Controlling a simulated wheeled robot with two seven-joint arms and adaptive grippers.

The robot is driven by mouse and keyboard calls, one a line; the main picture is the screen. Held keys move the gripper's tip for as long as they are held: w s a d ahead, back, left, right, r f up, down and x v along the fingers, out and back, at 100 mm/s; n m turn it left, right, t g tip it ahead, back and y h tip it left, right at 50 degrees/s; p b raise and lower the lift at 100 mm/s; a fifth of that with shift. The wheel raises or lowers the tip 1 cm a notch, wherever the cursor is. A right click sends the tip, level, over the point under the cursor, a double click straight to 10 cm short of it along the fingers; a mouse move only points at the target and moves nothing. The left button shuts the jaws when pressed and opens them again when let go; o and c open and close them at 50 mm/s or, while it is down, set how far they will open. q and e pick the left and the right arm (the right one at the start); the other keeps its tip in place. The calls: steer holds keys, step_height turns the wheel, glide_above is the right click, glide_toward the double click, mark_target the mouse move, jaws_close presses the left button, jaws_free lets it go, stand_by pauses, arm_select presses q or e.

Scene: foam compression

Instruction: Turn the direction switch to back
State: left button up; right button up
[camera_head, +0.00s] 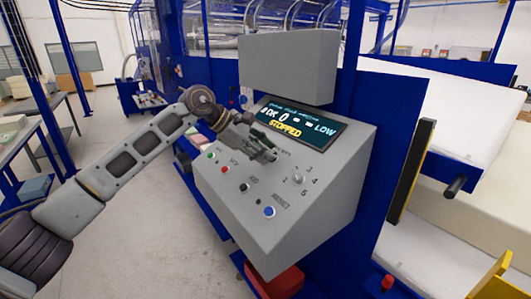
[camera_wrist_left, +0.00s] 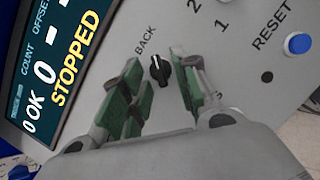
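The direction switch (camera_wrist_left: 159,70) is a small black knob with a white mark, on the grey sloped panel beside the word BACK. In the left wrist view the white mark lies on its upper part; I cannot tell the exact setting. My left gripper (camera_wrist_left: 155,84) is open, with green-padded fingers on either side of the knob. I cannot tell whether they touch it. In the head view my left gripper (camera_head: 264,150) is over the upper middle of the panel and hides the switch. My right gripper is not in view.
The screen (camera_head: 292,122) above the switch reads STOPPED. The console (camera_head: 240,230) also carries a blue RESET button (camera_head: 269,212), a black button (camera_head: 245,188), a green button (camera_head: 211,156) and a numbered dial (camera_head: 298,179). A grey box (camera_head: 290,65) overhangs the screen.

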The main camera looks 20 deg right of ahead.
arm_select(q)
steer(key=v, duration=1.1)
